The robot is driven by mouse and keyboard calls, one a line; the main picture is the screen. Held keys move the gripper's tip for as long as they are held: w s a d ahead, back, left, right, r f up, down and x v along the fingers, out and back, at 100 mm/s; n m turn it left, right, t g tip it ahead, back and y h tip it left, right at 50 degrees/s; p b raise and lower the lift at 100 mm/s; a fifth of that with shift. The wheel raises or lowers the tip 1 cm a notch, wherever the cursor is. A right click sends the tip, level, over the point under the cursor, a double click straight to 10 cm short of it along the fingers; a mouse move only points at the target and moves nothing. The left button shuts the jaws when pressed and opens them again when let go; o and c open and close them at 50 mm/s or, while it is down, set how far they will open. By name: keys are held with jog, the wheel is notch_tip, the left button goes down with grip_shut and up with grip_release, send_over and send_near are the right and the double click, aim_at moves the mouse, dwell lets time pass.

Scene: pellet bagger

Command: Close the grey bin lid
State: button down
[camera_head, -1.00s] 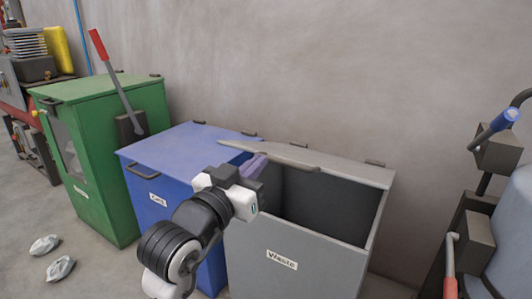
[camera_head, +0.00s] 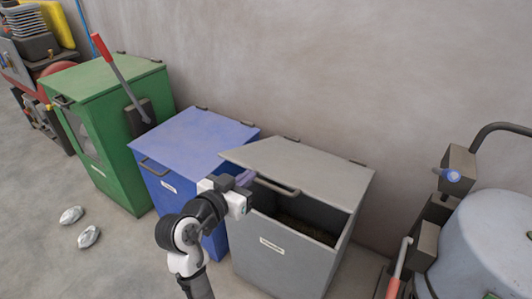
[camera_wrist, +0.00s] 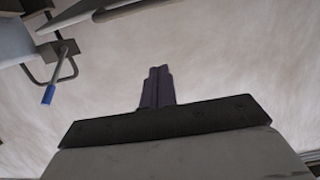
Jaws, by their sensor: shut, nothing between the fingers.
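The grey bin (camera_head: 285,255) marked with a white label stands to the right of the blue bin. Its grey lid (camera_head: 300,160) is partly open, tilted up from the rear hinges, with its front edge raised above a dark opening. A bar handle (camera_head: 278,187) is on the front edge. My gripper (camera_head: 246,179) is at the lid's front left corner, its purple fingers close to the edge and left of the handle; I cannot tell if they touch. The fingers (camera_wrist: 158,88) show shut and empty in the wrist view, pointing toward the wall.
The blue bin (camera_head: 190,140) with its lid down stands close on the left, then a green bin (camera_head: 105,85) with a red-handled lever (camera_head: 120,75). A grey machine (camera_head: 485,245) with pipes is on the right. Two pale lumps (camera_head: 80,225) lie on the floor at left.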

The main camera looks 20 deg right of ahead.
jog(key=p, duration=0.4)
send_over(266, 177)
jog(key=s, duration=0.4)
jog(key=shift+s+a+f+g, duration=0.1)
jog(key=shift+a+f+g, duration=0.1)
jog(key=shift+f, duration=0.4)
jog(key=shift+s+a+f+g, duration=0.1)
jog(key=shift+a+f+g, duration=0.1)
jog(key=shift+f, duration=0.4)
jog(key=shift+s+a+f+p, duration=0.1)
jog(key=shift+s+a+f, duration=0.15)
jog(key=shift+f, duration=0.35)
jog(key=shift+s+a+f+p, duration=0.15)
jog(key=shift+a+f, duration=0.15)
jog(key=shift+f, duration=0.35)
jog(key=shift+s+a+f+p, duration=0.1)
jog(key=shift+s+a+f, duration=0.15)
jog(key=shift+f, duration=0.35)
notch_tip(266, 177, down, 10)
jog(key=s+a+b, duration=0.2)
jog(key=b, duration=1)
jog(key=shift+a+t+h, duration=0.3)
jog(key=shift+t+h, duration=0.1)
jog(key=shift+r, duration=0.1)
